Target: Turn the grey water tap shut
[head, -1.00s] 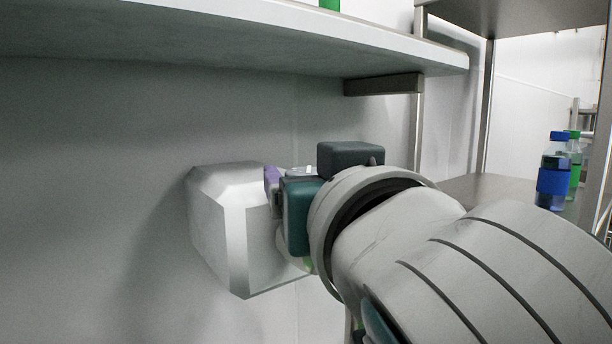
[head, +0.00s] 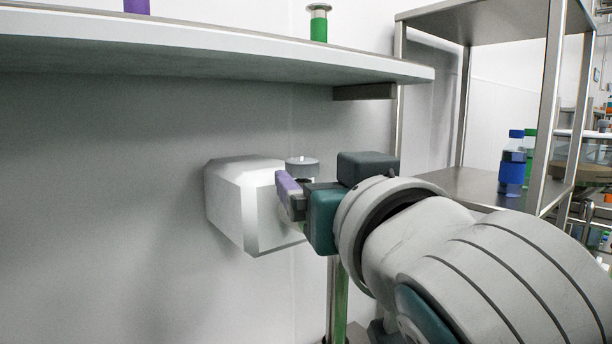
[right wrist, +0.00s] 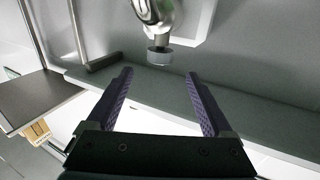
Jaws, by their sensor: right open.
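The grey tap knob (head: 302,163) shows in the head view as a round grey cap, at the right side of a white block (head: 240,205) on the wall. In the right wrist view the grey knob (right wrist: 159,56) sits on the end of a shiny metal tap body (right wrist: 157,17). My right gripper (head: 286,186) has purple fingers, and in the head view it appears just below and left of the knob. In the right wrist view the right gripper (right wrist: 159,73) is open and empty, with the knob beyond the fingertips. My left gripper is not in view.
A white shelf (head: 200,50) runs above the tap, with a green item (head: 319,29) and a purple item (head: 137,6) on it. A metal rack (head: 470,180) on the right holds a blue-banded bottle (head: 511,172) and a green bottle behind it.

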